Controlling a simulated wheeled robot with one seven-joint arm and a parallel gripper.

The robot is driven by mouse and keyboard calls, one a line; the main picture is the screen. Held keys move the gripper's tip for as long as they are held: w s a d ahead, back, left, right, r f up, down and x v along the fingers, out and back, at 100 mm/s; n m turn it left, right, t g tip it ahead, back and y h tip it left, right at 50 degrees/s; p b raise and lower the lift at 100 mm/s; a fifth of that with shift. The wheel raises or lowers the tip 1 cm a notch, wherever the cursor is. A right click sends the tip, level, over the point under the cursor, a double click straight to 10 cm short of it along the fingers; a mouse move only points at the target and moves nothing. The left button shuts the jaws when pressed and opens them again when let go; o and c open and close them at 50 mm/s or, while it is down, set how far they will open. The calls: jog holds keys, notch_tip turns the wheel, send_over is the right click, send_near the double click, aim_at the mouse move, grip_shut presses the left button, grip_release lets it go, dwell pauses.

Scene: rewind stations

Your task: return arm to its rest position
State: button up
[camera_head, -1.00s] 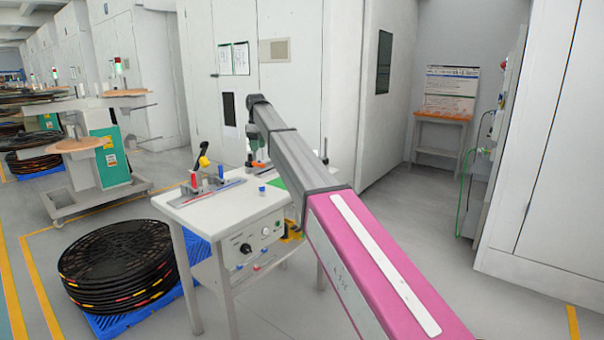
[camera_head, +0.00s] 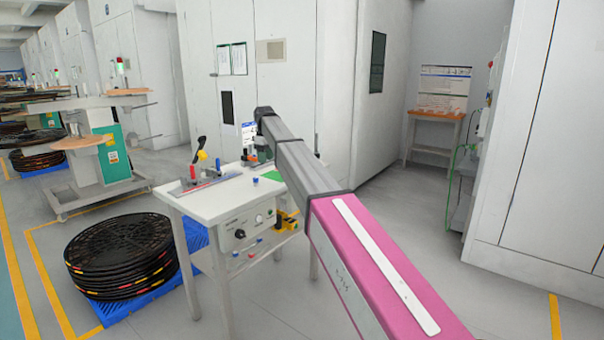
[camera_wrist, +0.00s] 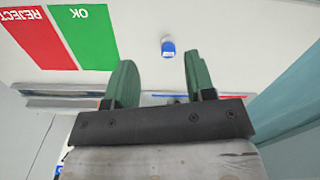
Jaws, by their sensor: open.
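My gripper (camera_wrist: 158,85) shows in the wrist view with its two green fingers apart and nothing between them. Beyond the fingertips is a white tabletop with a small blue-and-white item (camera_wrist: 168,48) on it, apart from the fingers. In the head view my arm reaches out over the right side of the white workbench (camera_head: 205,200); the gripper end is mostly hidden behind the arm there. The small blue item also shows on the bench in the head view (camera_head: 256,181).
A red REJECT area (camera_wrist: 38,38) and a green OK area (camera_wrist: 85,35) mark the tabletop. A stack of black reels (camera_head: 120,250) on a blue pallet (camera_head: 125,308) stands left of the bench. Floor to the right is clear up to the white cabinets (camera_head: 545,140).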

jog(key=s+d+f+m, duration=0.3)
jog(key=s+d+f, duration=0.5)
jog(key=d+f, duration=0.25)
jog(key=s+d+f+m, duration=0.3)
jog(key=s+d+f, duration=0.5)
jog(key=f, duration=0.4)
jog(key=s+d+f+m, duration=0.2)
jog(key=s+d+f, duration=0.3)
jog(key=s, duration=0.3)
jog(key=s+d+f+m, duration=0.2)
jog(key=s+d+f, duration=0.3)
jog(key=s, duration=0.3)
jog(key=s+d+f+m, duration=0.3)
jog(key=s+d+f, duration=0.2)
jog(key=s, duration=0.3)
jog(key=shift+s+d, duration=0.2)
jog(key=shift+d, duration=0.2)
